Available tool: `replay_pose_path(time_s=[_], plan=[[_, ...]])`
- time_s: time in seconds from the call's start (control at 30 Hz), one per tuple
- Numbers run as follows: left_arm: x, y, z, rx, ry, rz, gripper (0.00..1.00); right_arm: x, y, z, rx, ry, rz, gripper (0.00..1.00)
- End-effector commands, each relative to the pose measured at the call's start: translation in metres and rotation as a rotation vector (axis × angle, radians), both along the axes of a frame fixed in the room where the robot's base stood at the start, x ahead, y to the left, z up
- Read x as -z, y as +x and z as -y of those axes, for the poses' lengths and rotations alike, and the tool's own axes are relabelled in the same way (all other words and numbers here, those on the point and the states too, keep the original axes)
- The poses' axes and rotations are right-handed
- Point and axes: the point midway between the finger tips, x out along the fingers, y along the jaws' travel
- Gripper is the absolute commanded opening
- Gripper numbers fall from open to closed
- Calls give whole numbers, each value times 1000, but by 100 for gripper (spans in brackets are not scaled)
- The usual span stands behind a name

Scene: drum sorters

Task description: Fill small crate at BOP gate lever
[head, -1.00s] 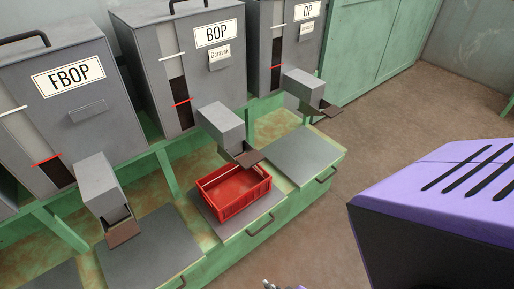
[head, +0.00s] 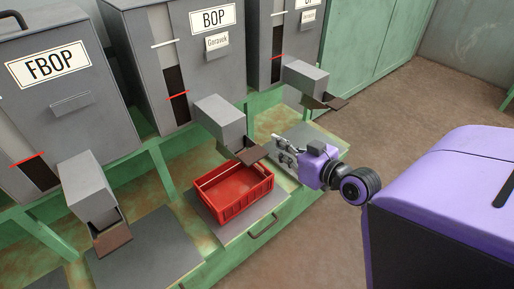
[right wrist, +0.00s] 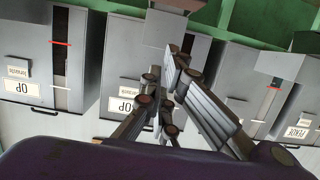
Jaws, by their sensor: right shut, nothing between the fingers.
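The small red crate (head: 246,205) stands upright on a grey plate under the spout of the BOP drum (head: 205,60). It looks empty. The BOP spout (head: 219,120) ends in a brown gate lever (head: 246,149) that hangs over the crate's back edge. My right gripper (head: 281,152) is shut and empty, just right of the brown lever and above the right end of the crate, apart from the crate. In the right wrist view its fingers (right wrist: 168,92) are together below the grey spout, with the BOP label (right wrist: 122,104) upside down behind. My left gripper is not in view.
The FBOP drum (head: 60,100) with its spout (head: 90,193) stands at left. The OP spout (head: 306,80) is at right, behind my gripper. A grey plate (head: 145,250) is bare at lower left. The floor (head: 400,110) at right is clear.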

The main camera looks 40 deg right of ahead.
Motion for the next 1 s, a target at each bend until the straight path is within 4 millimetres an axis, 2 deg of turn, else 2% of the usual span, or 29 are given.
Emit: replay_pose_path(time_s=[0.2, 0.33, 0.47, 0.8, 0.9, 1.0], plan=[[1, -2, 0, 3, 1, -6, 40, 0, 0, 0, 1, 1, -1, 0], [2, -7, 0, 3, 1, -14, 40, 2, 8, -1, 1, 2, 0, 0], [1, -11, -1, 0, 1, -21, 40, 5, 28, -3, 2, 3, 2, 0], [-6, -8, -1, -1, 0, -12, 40, 23, 97, -8, 1, 4, 1, 0], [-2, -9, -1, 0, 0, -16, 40, 45, 96, -8, 2, 2, -9, 0], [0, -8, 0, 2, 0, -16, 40, 57, 95, -8, 1, 2, -8, 0]])
